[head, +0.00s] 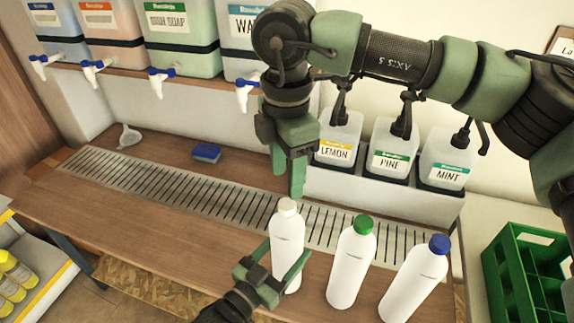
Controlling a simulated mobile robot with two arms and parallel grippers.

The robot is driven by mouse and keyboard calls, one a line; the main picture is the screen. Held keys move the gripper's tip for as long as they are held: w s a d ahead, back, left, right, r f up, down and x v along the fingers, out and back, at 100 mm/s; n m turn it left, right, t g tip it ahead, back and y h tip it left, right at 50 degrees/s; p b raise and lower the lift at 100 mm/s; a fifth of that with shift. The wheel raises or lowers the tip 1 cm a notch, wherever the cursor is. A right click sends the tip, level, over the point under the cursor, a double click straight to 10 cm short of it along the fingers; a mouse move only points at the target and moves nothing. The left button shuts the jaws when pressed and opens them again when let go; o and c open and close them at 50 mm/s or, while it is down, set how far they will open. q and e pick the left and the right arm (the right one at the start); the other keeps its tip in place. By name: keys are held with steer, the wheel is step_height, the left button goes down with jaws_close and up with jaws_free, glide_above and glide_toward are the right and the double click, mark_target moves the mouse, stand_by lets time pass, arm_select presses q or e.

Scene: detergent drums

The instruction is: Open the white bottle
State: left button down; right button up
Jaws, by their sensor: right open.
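The white bottle with the white cap (287,230) stands upright at the front of the wooden counter, its cap on. My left gripper (283,262) comes in from the bottom and is shut on its body, one finger on each side. My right gripper (288,175) hangs above the cap, pointing down, open and empty, with its fingertips a little above the cap. Two similar white bottles stand to the right, one with a green cap (350,262) and one with a blue cap (414,282).
A slotted drain grate (200,195) runs along the counter (130,232). Pump containers (392,155) stand behind on the right. Drums with taps (180,40) line the shelf above. A blue sponge (207,153) lies at the back. A green crate (515,280) is at the right.

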mark_target(287, 203)
step_height(287, 203, down, 7)
steer(key=shift+r, duration=0.1)
stand_by(0.3)
jaws_close()
